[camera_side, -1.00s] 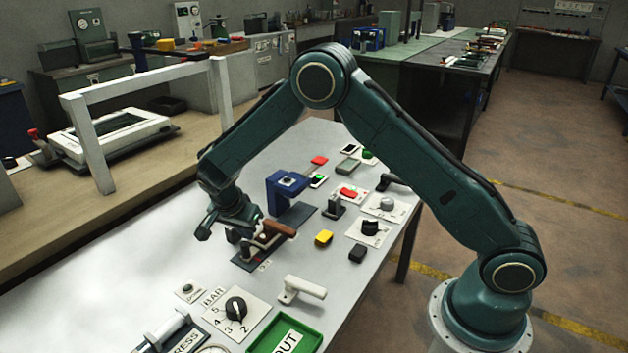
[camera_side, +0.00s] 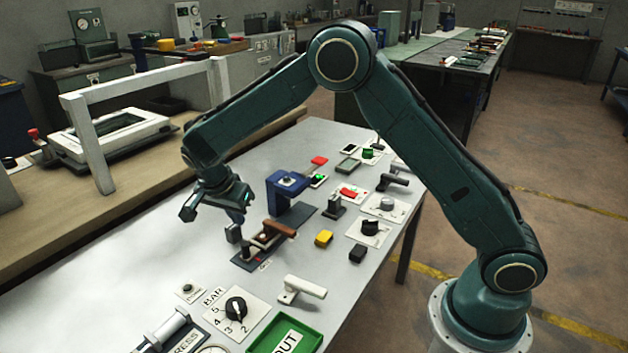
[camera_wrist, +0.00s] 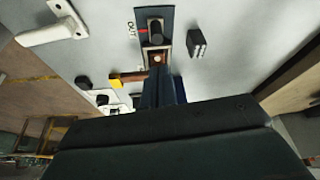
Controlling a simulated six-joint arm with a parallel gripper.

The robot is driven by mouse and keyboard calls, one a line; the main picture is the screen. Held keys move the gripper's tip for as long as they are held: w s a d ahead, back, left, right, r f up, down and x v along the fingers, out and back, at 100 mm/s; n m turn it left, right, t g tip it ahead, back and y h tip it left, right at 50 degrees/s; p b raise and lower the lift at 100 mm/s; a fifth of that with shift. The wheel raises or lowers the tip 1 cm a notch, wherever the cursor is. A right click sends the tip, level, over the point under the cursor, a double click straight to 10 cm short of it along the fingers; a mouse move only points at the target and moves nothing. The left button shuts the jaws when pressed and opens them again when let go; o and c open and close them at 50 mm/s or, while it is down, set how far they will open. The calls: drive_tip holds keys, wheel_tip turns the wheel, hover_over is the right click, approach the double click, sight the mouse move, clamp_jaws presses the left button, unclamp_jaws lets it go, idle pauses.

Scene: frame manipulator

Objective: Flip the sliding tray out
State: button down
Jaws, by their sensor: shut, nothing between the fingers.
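In the wrist view my fingers (camera_wrist: 163,86) cover part of the device's near end.
A yellow block (camera_side: 323,238) and a white lever handle (camera_side: 303,288) lie right and in front. A green tray (camera_side: 262,345) is at the front. The table's left side is clear.

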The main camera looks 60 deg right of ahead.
drive_tip(key=v, duration=0.3)
drive_tip(key=shift+r, duration=0.1)
idle(0.3)
drive_tip(key=s+d+r+n+t+y, duration=0.1)
drive_tip(key=s+d+r+n, duration=0.25)
drive_tip(key=s+r, duration=0.4)
drive_tip(key=s+d+r+n+t+y, duration=0.1)
drive_tip(key=s+d+r+n, duration=0.1)
drive_tip(key=s+r+n, duration=0.4)
drive_tip(key=s+r+n+t+y, duration=0.2)
drive_tip(key=s+n, duration=0.4)
drive_tip(key=s, duration=1.3)
drive_tip(key=shift+s+r+t, duration=0.25)
drive_tip(key=shift+s+t, duration=0.1)
drive_tip(key=shift+t, duration=0.05)
